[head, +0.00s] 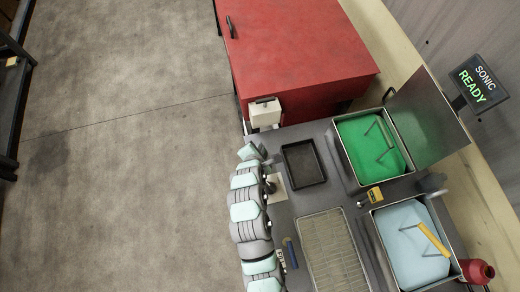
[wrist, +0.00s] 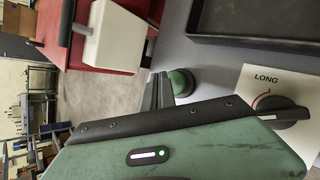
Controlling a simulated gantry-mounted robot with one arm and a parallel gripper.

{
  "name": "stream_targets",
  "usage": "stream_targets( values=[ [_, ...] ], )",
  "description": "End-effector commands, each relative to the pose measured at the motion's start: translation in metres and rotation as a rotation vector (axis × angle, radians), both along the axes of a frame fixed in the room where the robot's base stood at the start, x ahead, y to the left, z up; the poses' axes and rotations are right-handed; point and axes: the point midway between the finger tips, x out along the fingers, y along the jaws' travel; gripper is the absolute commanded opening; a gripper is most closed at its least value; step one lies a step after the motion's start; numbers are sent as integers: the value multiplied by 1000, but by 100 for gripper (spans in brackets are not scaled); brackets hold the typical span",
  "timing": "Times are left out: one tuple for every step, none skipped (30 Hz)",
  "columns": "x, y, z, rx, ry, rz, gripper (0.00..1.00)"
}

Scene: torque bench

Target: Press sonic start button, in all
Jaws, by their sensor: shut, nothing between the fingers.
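A round green button (wrist: 181,82) on a dark base stands on the grey bench in the wrist view. My gripper (wrist: 158,80) is shut and empty. Its fingertips appear just left of the button in the wrist view; I cannot tell whether they touch it. In the head view my arm runs along the bench's left edge, and the button is not visible there. A display (head: 479,84) on the right reads "SONIC READY" in the head view.
A dark knob (wrist: 278,112) on a "LONG" plate sits right of the button. A black tray (head: 304,164), a wire rack (head: 335,250), a green-filled basin (head: 372,147) and a pale blue-filled basin (head: 413,252) occupy the bench. A white box (head: 265,113) stands by the red cabinet (head: 295,45).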

Motion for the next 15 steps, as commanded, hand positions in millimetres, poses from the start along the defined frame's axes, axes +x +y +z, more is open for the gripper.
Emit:
stream_targets(
  values=[
    [0,0,0,0,0,0,0],
    [0,0,0,0,0,0,0],
    [0,0,0,0,0,0,0],
    [0,0,0,-1,0,1,0],
    [0,0,-1,-1,0,1,0],
    [0,0,-2,-1,0,1,0],
    [0,1,-3,-1,1,2,0],
    [0,1,-3,0,0,2,0],
    [0,1,-5,0,0,2,0],
    [0,1,-6,1,-1,2,0],
    [0,1,-7,1,-1,2,0],
    [0,1,-7,0,-1,2,0],
    [0,1,-8,1,-2,1,0],
    [0,0,-8,1,-2,1,0],
    [0,0,-8,1,-2,1,0]
  ],
)
